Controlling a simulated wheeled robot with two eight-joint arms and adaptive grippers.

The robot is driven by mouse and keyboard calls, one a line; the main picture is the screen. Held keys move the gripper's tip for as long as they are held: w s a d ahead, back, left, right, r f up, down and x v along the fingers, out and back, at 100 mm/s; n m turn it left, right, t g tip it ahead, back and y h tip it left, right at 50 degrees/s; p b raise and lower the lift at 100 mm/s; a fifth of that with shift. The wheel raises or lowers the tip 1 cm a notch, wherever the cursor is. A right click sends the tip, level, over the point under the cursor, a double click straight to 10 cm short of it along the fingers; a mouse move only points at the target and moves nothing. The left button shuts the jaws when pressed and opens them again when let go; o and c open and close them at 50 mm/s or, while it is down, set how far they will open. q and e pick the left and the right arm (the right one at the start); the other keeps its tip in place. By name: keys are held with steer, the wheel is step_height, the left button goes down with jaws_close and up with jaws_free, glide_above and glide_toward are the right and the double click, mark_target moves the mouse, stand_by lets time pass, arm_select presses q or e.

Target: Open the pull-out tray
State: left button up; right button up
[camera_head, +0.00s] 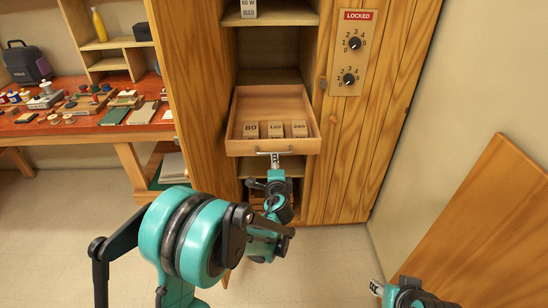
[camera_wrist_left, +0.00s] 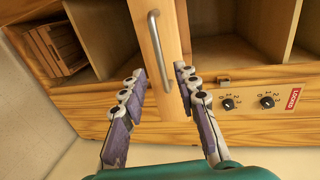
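The pull-out tray (camera_head: 246,147) is a shallow wooden drawer in the cabinet, standing out toward me with its inside showing. Its front has a metal bar handle (camera_head: 274,151), which also shows in the left wrist view (camera_wrist_left: 155,50). My left gripper (camera_head: 276,163) is just below the handle. In the left wrist view my left gripper (camera_wrist_left: 162,82) has its fingers apart, one on each side of the tray front; the handle is not clasped between the fingertips. My right gripper (camera_head: 376,288) is at the bottom right, away from the cabinet; its opening is unclear.
Blocks marked 80 (camera_head: 250,130), 120 (camera_head: 275,130) and 240 (camera_head: 299,129) sit in the tray. A panel with two knobs and a LOCKED sign (camera_head: 357,15) is right of it. A red-topped workbench (camera_head: 60,130) stands left. A wooden board (camera_head: 490,230) is at right.

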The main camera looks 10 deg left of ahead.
arm_select(q)
steer(key=v, duration=0.3)
steer(key=shift+s+d, duration=0.1)
steer(key=shift+s, duration=0.25)
steer(key=s+a+r+n+g, duration=0.1)
steer(key=s+a+n+g, duration=0.1)
steer(key=s+a+n, duration=0.3)
steer(key=s+r+n+g, duration=0.2)
steer(key=s+n, duration=0.1)
steer(key=s, duration=0.5)
steer(key=s+d+f+n+g+h, duration=0.2)
steer(key=s+n, duration=0.1)
steer(key=s, duration=0.6)
steer(key=s+d+f+n+g+h, duration=0.1)
steer(key=s+f+n+g+h, duration=0.1)
steer(key=s, duration=0.7)
steer(key=shift+s+d+f+n, duration=0.2)
steer(key=shift+s+d+n, duration=0.2)
steer(key=shift+n, duration=0.5)
